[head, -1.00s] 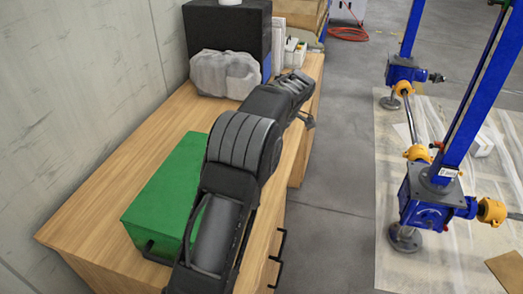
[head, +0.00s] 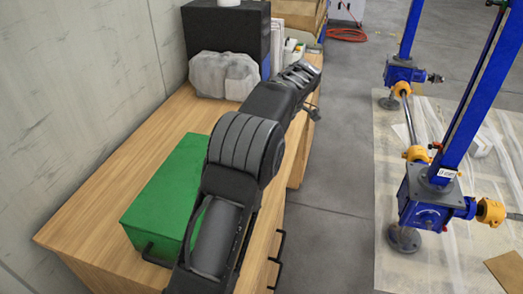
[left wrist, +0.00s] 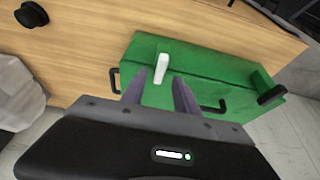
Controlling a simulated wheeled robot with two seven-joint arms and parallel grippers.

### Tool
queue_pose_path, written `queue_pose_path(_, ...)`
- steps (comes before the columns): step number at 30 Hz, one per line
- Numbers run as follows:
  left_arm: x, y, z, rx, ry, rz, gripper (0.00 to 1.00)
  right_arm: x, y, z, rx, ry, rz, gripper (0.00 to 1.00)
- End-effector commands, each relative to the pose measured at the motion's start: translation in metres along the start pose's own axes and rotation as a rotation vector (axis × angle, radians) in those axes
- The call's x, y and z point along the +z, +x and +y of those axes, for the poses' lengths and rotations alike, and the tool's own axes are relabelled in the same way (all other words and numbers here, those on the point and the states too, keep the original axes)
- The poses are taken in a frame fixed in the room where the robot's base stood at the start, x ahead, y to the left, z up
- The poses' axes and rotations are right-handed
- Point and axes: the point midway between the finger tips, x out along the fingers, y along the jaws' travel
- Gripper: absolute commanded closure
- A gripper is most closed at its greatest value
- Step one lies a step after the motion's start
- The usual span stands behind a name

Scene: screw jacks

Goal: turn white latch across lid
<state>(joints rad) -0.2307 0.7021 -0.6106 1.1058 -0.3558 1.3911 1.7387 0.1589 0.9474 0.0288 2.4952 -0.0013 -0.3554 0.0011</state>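The green box (head: 165,190) stands on the wooden bench, with my left arm over its right side in the head view. In the left wrist view the green box (left wrist: 225,72) shows the white latch (left wrist: 161,68) near the left end of its lid, pointing roughly up the picture. My left gripper (left wrist: 161,84) is open, its two grey fingers apart. The latch shows between the fingertips; whether they touch it cannot be told. In the head view the latch is hidden and the fingertips are not clear. My right gripper is in neither view.
A wrapped grey bundle (head: 223,75) and a black block (head: 226,36) stand at the bench's far end. A concrete wall (head: 85,90) bounds the left. The bench (head: 95,215) is bare left of the box. Blue screw jacks (head: 430,195) stand on the right.

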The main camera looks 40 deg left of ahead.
Motion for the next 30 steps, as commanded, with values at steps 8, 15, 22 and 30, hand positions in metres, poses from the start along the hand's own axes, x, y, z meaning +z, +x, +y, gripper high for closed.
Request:
queue_pose_path(8, -0.002, -0.043, 0.0, 0.0, 0.002, 0.002, 0.64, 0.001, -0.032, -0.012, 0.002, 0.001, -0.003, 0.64)
queue_pose_path(15, 0.0, -0.044, 0.0, 0.0, 0.001, 0.0, 0.64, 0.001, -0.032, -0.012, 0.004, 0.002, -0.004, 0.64)
queue_pose_path(22, 0.0, -0.043, 0.0, 0.0, 0.001, 0.0, 0.64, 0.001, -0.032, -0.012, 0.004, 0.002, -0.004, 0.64)
queue_pose_path(30, 0.0, -0.043, 0.001, 0.003, 0.033, 0.0, 0.64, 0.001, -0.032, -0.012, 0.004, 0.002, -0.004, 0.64)
